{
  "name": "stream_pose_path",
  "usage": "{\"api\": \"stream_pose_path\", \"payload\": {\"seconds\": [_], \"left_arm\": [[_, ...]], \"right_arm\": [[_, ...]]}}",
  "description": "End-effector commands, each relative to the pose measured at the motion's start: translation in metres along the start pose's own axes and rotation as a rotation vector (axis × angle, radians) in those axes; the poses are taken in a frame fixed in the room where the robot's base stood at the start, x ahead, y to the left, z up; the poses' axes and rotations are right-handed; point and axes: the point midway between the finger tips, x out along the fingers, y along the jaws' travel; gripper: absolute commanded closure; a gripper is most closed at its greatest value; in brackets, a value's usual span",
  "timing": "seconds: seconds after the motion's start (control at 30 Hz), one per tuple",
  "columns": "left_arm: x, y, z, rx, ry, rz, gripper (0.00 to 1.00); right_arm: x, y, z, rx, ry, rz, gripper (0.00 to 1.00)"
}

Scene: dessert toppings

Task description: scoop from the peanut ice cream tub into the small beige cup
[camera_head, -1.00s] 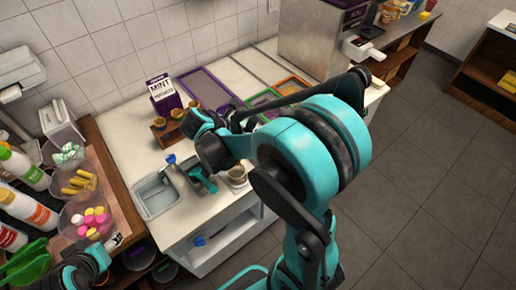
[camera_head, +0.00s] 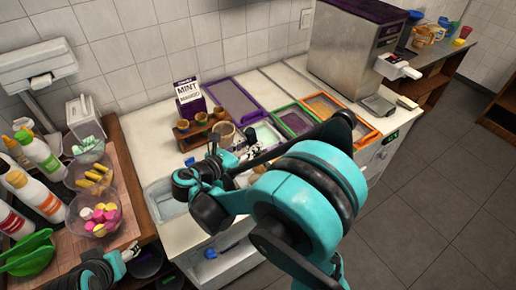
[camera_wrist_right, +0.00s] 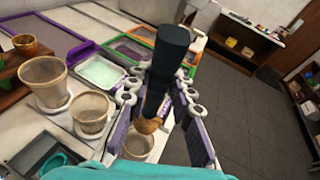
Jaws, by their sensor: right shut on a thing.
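My right gripper (camera_wrist_right: 158,85) is shut on the dark handle of a scoop (camera_wrist_right: 171,55). A brown lump (camera_wrist_right: 150,124) shows at the scoop's lower end, close above a small beige cup (camera_wrist_right: 137,146) in the right wrist view; contact cannot be told. A medium (camera_wrist_right: 90,112) and a large beige cup (camera_wrist_right: 43,82) stand left of it on white discs. In the head view the right gripper (camera_head: 238,158) is over the counter, and my arm hides the small cup. An orange-framed tub (camera_head: 325,105) holds tan contents; no peanut label is readable. My left gripper (camera_head: 127,256) is partly seen at the lower left.
A purple-framed tub (camera_head: 232,98) and a green-framed tub (camera_head: 295,122) are sunk in the counter. Topping bowls (camera_head: 95,212) and bottles crowd the left.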

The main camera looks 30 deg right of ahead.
Motion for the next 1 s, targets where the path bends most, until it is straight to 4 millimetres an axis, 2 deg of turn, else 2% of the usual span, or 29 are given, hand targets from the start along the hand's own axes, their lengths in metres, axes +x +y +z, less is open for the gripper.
{"api": "stream_pose_path", "payload": {"seconds": [0.03, 0.1, 1.0], "left_arm": [[0.010, 0.000, 0.007, 0.000, 0.000, 0.000, 0.40], [0.017, 0.000, 0.012, 0.000, 0.000, 0.000, 0.40], [0.105, 0.000, 0.075, 0.000, 0.000, 0.000, 0.40]], "right_arm": [[-0.002, 0.003, -0.009, -0.012, -0.027, 0.004, 1.00], [-0.006, 0.004, -0.012, -0.029, -0.065, 0.006, 1.00], [-0.043, 0.020, -0.052, -0.204, -0.456, 0.035, 1.00]]}}
